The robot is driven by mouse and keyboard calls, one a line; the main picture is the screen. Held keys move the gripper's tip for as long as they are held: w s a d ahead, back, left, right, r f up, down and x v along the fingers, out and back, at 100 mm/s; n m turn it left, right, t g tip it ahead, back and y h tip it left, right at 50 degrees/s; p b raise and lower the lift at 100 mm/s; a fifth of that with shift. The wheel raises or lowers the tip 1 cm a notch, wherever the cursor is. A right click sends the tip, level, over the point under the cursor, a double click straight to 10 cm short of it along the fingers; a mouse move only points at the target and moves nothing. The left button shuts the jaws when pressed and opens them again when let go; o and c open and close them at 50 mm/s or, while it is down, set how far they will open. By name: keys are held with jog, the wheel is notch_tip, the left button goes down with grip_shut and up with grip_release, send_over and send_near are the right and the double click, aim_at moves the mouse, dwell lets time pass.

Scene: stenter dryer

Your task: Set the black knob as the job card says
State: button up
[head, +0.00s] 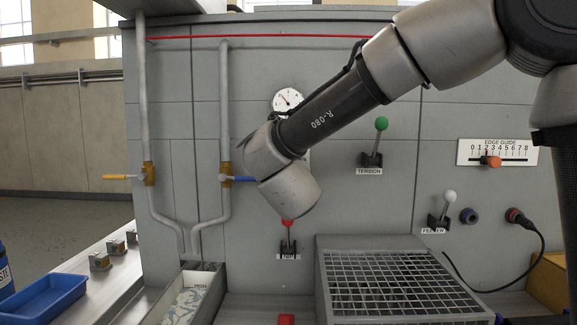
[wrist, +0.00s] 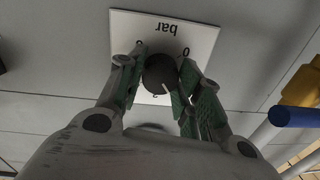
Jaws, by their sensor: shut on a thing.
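In the wrist view the round black knob (wrist: 160,73) sits on a white square dial plate (wrist: 200,35) marked "bar", which appears upside down. A pale pointer line shows on the knob's face, toward the lower right. Some scale figures are hidden by the fingers. My gripper (wrist: 161,80) has its green-padded fingers on both sides of the knob, shut on it. In the head view my arm and wrist hide the knob and the gripper fingers. No job card can be made out in either view.
Near my wrist are a round gauge (head: 287,100), a blue-handled valve (head: 238,179) and a red-knobbed lever (head: 288,235). A green-knobbed TENSION lever (head: 381,124) and the EDGE GUIDE slider (head: 490,161) are to the right. A mesh-topped box (head: 400,285) stands below.

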jog(key=shift+a+f+m+t+h, duration=0.15)
jog(key=shift+m+h, duration=0.1)
jog(key=shift+m, duration=3.95)
jog(key=shift+d+r+m+t+h, duration=0.15)
jog(key=shift+m+h, duration=0.1)
jog(key=shift+m, duration=3.95)
jog(key=shift+f, duration=0.15)
jog(key=o, duration=1)
jog(key=shift+o, duration=0.2)
jog(key=shift+a, duration=0.1)
jog(key=s, duration=1.2)
jog(key=shift+a+f, duration=0.2)
jog(key=shift+f, duration=0.1)
